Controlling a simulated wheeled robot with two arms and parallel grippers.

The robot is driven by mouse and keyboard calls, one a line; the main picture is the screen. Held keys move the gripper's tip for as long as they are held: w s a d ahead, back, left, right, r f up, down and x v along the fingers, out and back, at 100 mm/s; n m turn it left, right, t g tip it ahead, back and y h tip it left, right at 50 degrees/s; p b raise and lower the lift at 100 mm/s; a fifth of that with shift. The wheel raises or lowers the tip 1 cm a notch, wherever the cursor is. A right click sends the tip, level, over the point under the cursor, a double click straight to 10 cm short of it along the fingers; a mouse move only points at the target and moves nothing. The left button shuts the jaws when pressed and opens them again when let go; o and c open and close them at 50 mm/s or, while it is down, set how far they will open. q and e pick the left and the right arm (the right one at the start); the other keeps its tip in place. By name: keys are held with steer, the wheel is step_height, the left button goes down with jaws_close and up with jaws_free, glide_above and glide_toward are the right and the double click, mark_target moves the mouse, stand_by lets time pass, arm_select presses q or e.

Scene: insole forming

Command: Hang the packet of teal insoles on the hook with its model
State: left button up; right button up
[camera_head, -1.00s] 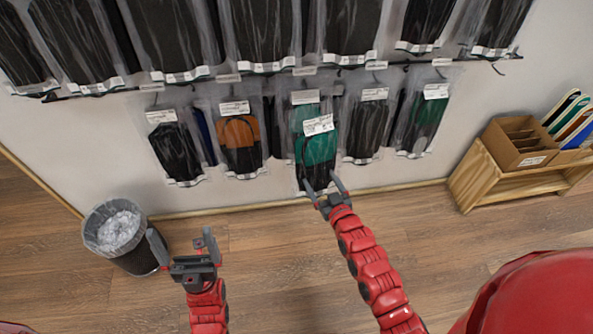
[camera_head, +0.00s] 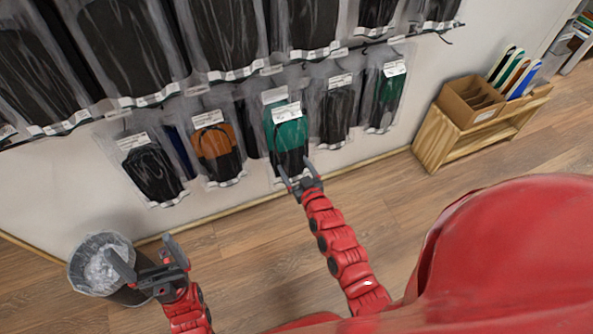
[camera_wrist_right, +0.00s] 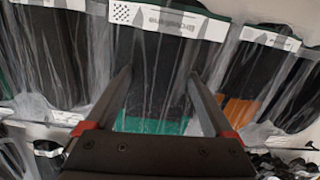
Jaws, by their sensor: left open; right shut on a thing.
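The packet of teal insoles (camera_head: 290,137) is clear, with a teal upper part, a dark lower part and a white label. It overlaps another teal-topped packet, whose label (camera_head: 275,95) shows behind it in the lower hanging row. My right gripper (camera_head: 300,172) is shut on the held packet near its bottom end. In the right wrist view, the packet (camera_wrist_right: 158,75) lies between the two fingers, with a teal band low in the picture. The hook and the packet's hole are hidden in the head view. My left gripper (camera_head: 142,258) is open and empty, low at the left.
An orange-and-black packet (camera_head: 216,148) hangs left of the teal one and a black packet (camera_head: 336,110) right of it. Larger dark packets (camera_head: 221,38) hang above. A lined bin (camera_head: 100,265) stands at lower left, a wooden shelf (camera_head: 438,130) with a cardboard box at right.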

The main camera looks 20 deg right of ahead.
steer(key=w+f+b, duration=0.1)
steer(key=w+b, duration=0.2)
steer(key=w, duration=0.4)
steer(key=shift+a+f, duration=0.15)
stand_by(0.6)
steer(key=shift+f, duration=0.1)
stand_by(0.8)
steer(key=o, duration=1.2)
steer(key=shift+c, duration=0.2)
